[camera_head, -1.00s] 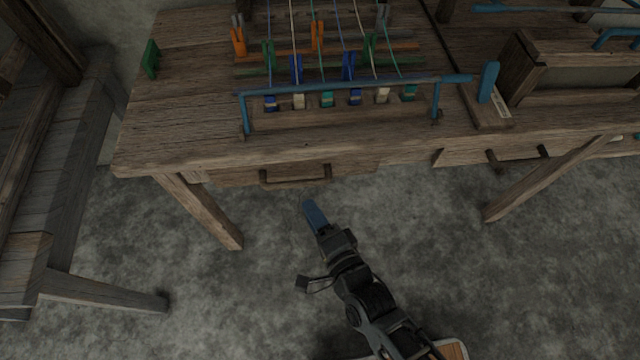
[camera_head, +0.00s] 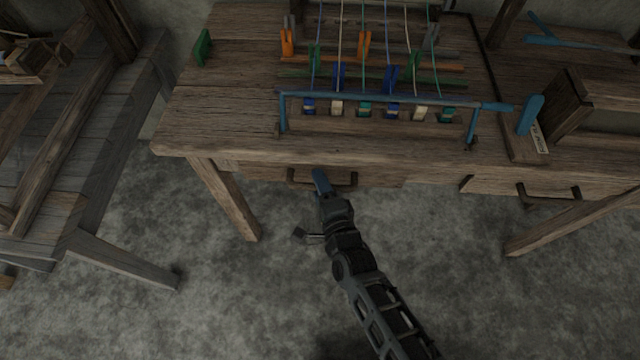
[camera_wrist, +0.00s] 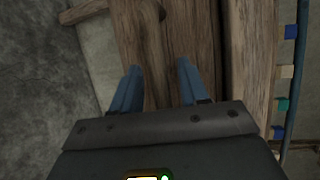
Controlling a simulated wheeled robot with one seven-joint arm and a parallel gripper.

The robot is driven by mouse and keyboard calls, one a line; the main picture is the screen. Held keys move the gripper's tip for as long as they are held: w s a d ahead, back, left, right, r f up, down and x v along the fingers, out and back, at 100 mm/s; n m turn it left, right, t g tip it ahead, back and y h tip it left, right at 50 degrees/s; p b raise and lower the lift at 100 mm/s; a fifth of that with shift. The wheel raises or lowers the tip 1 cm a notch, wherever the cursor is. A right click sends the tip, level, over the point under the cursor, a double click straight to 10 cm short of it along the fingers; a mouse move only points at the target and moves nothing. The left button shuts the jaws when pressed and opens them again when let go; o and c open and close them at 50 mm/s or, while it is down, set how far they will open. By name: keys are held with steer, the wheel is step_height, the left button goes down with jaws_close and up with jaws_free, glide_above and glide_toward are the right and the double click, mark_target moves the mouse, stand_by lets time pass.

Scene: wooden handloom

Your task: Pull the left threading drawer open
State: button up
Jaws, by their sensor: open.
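The left threading drawer (camera_head: 262,172) sits under the loom table's front edge and looks shut. Its dark bar handle (camera_head: 345,182) runs sideways across the front. My gripper (camera_head: 321,182) is at the handle in the head view and covers part of it. In the wrist view, my gripper (camera_wrist: 158,76) has its two blue fingers apart, with brown wood of the drawer front behind the gap. I cannot tell whether the fingers touch the handle.
The loom table (camera_head: 215,125) carries a blue frame (camera_head: 380,97) with coloured clips above the drawer. A table leg (camera_head: 228,200) stands to the left. A second drawer (camera_head: 500,187) is at the right. A wooden bench (camera_head: 70,190) is at far left. The floor in front is clear.

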jaws_close()
stand_by(0.5)
